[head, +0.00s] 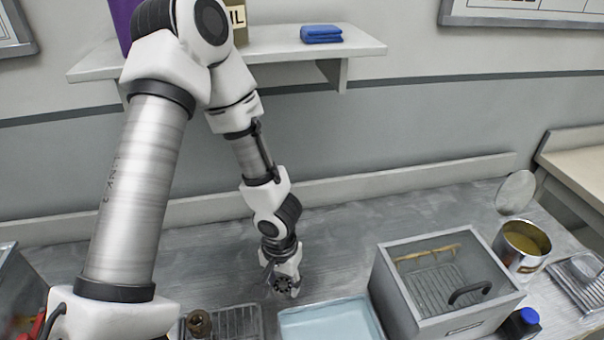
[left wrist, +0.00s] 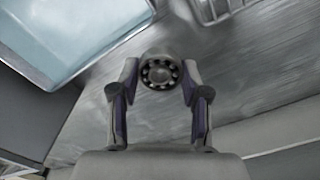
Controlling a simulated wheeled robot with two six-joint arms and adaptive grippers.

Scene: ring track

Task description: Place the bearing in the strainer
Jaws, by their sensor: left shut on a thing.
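My left gripper (head: 281,273) points down over the grey bench, behind the blue tray. It is shut on the bearing (left wrist: 160,73), a dark-and-silver ring with balls showing, held between the fingertips in the left wrist view. The bearing also shows at the gripper's tip in the head view (head: 283,285). A wire basket (head: 436,290), which looks like the strainer, sits inside a grey box (head: 445,327) with a clear top and a dark handle, to the right of the gripper. My right gripper is not in view.
A tray of pale blue liquid (head: 330,320) lies in front of the gripper. A wire rack (head: 236,323) is at the front left. An open tin (head: 522,248) and a blue-capped bottle (head: 522,324) stand right of the box. A wall shelf (head: 280,46) is above.

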